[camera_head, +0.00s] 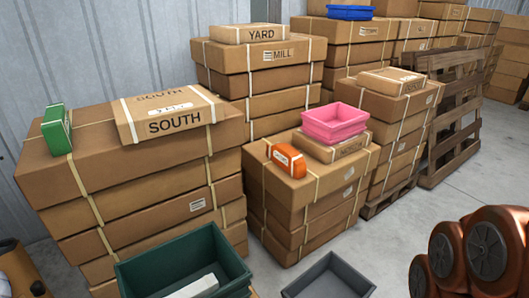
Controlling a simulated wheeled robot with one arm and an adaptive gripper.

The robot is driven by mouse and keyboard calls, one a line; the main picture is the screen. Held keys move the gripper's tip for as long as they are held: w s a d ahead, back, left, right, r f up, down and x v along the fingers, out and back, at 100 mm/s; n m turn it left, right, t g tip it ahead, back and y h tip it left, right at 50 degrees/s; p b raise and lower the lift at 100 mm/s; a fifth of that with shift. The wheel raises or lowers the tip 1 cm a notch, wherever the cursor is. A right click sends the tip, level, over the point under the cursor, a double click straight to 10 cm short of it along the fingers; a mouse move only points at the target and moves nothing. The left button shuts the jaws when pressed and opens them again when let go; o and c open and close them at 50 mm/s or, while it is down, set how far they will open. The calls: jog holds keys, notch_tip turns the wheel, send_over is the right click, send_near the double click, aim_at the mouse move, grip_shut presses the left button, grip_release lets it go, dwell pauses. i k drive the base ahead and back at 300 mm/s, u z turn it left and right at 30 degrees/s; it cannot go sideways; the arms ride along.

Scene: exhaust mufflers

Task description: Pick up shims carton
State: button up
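No carton has a label that I can read as shims. Two small cartons lie on the stacks: a green one (57,130) with a white band, at the left edge of the left stack, and an orange one (286,160) with a white label, at the front of the middle stack. I cannot tell whether either is the shims carton. A flat brown carton marked SOUTH (172,114) lies right of the green one. My gripper is not in view.
A pink tray (334,122) sits on a flat carton (331,147) behind the orange one. A dark green bin (150,275) and a grey tray (328,277) are in front. Wooden pallets (455,119) lean at the right. Grey floor (415,205) shows right of the stacks.

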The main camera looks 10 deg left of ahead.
aim_at(287, 157)
jog(key=u, duration=0.8)
jog(key=i, duration=0.85)
jog(key=u, duration=0.85)
